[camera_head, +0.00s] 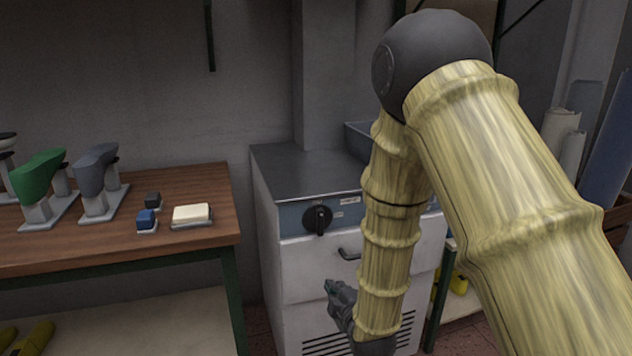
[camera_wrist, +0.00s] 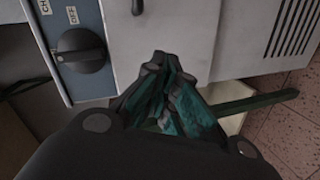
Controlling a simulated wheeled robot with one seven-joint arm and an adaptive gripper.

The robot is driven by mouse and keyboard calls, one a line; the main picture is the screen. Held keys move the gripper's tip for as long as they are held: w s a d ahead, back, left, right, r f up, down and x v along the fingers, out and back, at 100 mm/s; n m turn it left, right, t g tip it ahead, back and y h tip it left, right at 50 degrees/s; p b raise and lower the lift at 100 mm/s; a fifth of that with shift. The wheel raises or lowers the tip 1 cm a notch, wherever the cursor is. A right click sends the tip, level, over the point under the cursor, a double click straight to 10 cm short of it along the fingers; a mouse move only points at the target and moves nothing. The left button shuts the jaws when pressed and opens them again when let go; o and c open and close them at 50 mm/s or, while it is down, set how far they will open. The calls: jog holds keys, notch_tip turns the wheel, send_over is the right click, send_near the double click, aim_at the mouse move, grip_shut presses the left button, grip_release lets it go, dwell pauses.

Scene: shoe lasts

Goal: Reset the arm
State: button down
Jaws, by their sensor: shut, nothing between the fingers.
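My gripper (camera_wrist: 162,62) shows in the wrist view with its dark, teal-sided fingers closed together and empty. In the head view my gripper (camera_head: 331,287) hangs low in front of the white cabinet (camera_head: 288,262), to the right of the wooden table. My arm, with a yellow wood-grain look, reaches in from the right and bends down from a dark elbow. The wrist view shows the cabinet's front and its dark dial (camera_wrist: 82,50) close by. Whether the fingers touch the cabinet I cannot tell.
The wooden table (camera_head: 120,248) at left bears a green shoe last (camera_head: 38,176), a grey one (camera_head: 97,168), blue (camera_head: 147,218) and dark (camera_head: 153,199) small blocks, and a cream block (camera_head: 191,213). The cabinet has a dial (camera_head: 318,219) and a handle (camera_head: 348,254). Yellow items lie on lower shelves.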

jog(key=s+d+f+m+g+h, duration=0.1)
jog(key=s+d+f+m+g, duration=0.3)
jog(key=s+f, duration=0.6)
jog(key=s+d+f+m+g+h, duration=0.25)
jog(key=s+d+f+m, duration=0.35)
jog(key=f, duration=0.7)
jog(key=s+d+f+m+g, duration=0.2)
jog(key=s+f+g, duration=0.15)
jog(key=s, duration=0.55)
jog(key=s+d+f+m+g, duration=0.2)
jog(key=s+d+f+m, duration=0.15)
jog(key=s, duration=0.55)
jog(key=s+d+f+m+g, duration=0.2)
jog(key=s+f, duration=0.3)
jog(key=s, duration=0.4)
notch_tip(320, 180, up, 20)
jog(key=s+p, duration=0.1)
jog(key=p, duration=1.8)
jog(key=shift+s+p, duration=0.2)
jog(key=shift+p, duration=0.2)
